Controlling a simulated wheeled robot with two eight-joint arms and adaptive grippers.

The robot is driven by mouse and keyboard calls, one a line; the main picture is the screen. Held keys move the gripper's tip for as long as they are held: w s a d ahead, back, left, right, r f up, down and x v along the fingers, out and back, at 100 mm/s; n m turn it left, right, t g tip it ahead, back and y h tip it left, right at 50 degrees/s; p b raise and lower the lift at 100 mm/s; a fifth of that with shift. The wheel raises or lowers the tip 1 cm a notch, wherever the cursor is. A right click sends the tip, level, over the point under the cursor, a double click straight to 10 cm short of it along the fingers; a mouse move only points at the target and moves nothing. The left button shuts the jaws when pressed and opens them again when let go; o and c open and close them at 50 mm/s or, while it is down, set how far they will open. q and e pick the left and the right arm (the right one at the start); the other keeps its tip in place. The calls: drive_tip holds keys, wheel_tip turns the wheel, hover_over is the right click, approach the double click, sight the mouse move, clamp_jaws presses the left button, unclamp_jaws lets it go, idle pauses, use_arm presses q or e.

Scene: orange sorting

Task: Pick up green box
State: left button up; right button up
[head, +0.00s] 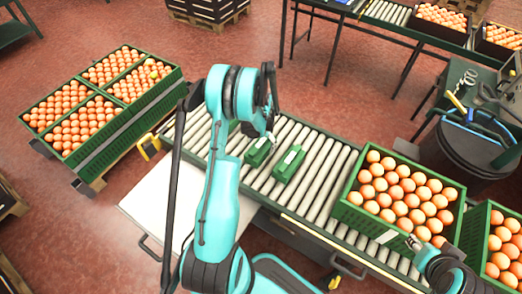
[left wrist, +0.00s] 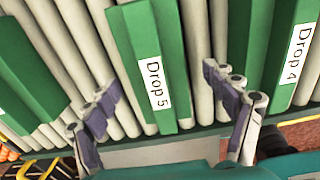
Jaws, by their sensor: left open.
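Two green boxes with white labels lie on the roller conveyor in the head view, one (head: 258,152) just below my left gripper (head: 268,136) and one (head: 288,165) to its right. A third green piece shows partly behind my left arm. In the left wrist view, a green box labelled "Drop 5" (left wrist: 138,40) lies between the spread fingers of my open left gripper (left wrist: 160,84). A box labelled "Drop 4" (left wrist: 268,50) is at the right, and another green box (left wrist: 30,62) at the left. My right gripper (head: 414,243) is small at the lower right; its jaws are unclear.
A green crate of oranges (head: 352,215) stands on the conveyor (head: 315,185) to the right, with another crate (head: 474,240) beyond it. Crates of oranges (head: 130,128) sit on a pallet at the left. A dark bin (head: 465,160) stands at the far right.

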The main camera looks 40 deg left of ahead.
sight(261, 148)
use_arm(q)
wheel_tip(261, 148, down, 4)
drive_tip(key=shift+w+a+r+b, duration=0.1)
drive_tip(key=shift+a+b, duration=0.05)
drive_tip(key=shift+b, duration=0.5)
drive_tip(key=shift+r, duration=0.15)
drive_tip(key=c, duration=1.4)
drive_tip(key=shift+c, duration=0.4)
drive_tip(key=shift+r, duration=0.1)
